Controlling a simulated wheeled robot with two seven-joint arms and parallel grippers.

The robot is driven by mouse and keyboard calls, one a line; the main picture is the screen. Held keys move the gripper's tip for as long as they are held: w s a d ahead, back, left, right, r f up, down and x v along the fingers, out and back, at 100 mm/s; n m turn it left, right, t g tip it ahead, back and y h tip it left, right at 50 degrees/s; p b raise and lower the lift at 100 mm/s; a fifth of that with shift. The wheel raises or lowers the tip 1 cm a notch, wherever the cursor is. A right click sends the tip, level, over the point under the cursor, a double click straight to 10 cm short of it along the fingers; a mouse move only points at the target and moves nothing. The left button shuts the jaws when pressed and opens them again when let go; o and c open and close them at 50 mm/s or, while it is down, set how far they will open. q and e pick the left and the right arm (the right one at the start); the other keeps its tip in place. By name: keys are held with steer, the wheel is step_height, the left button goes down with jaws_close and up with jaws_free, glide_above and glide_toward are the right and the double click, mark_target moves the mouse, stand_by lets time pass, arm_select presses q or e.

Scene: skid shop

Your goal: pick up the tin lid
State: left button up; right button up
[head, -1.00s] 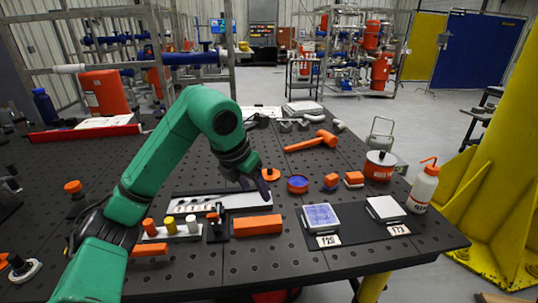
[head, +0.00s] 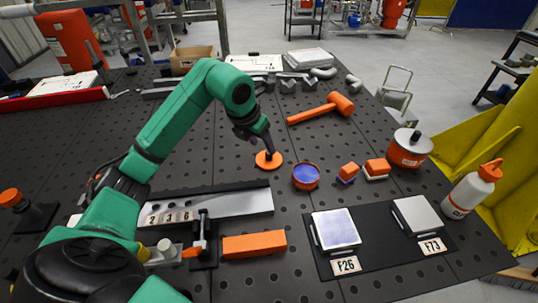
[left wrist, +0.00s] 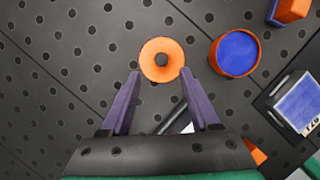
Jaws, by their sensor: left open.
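The tin lid (head: 268,160) is a flat orange disc with a small black knob, lying on the dark perforated table. It also shows in the left wrist view (left wrist: 162,45), just beyond my fingertips and roughly centred between them. My left gripper (head: 262,138) is open and empty at the lid, with a dark finger over it in the head view. In the left wrist view its two purple fingers (left wrist: 160,78) are spread apart. The open orange tin with a blue inside (head: 306,176) stands to the right of the lid. My right gripper is not in view.
Orange and blue blocks (head: 348,172), a red canister (head: 409,148) and a white bottle (head: 472,190) stand to the right. An orange mallet (head: 322,108) lies behind. A grey channel (head: 235,201) and orange bar (head: 254,244) lie in front. Bare table surrounds the lid.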

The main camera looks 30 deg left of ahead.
mark_target(268, 153)
arm_select(q)
steer(key=p+x, duration=0.2)
steer(key=x, duration=0.3)
steer(key=shift+w+d+f, duration=0.15)
steer(key=shift+d, duration=0.05)
steer(key=shift+f, duration=0.2)
steer(key=shift+w, duration=0.1)
steer(key=shift+c, duration=0.9)
steer(key=c, duration=0.5)
jaws_close()
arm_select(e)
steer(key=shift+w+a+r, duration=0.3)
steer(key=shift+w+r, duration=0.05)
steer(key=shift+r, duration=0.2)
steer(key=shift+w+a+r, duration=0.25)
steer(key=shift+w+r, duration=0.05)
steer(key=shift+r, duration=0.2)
arm_select(q)
steer(key=shift+r, duration=0.15)
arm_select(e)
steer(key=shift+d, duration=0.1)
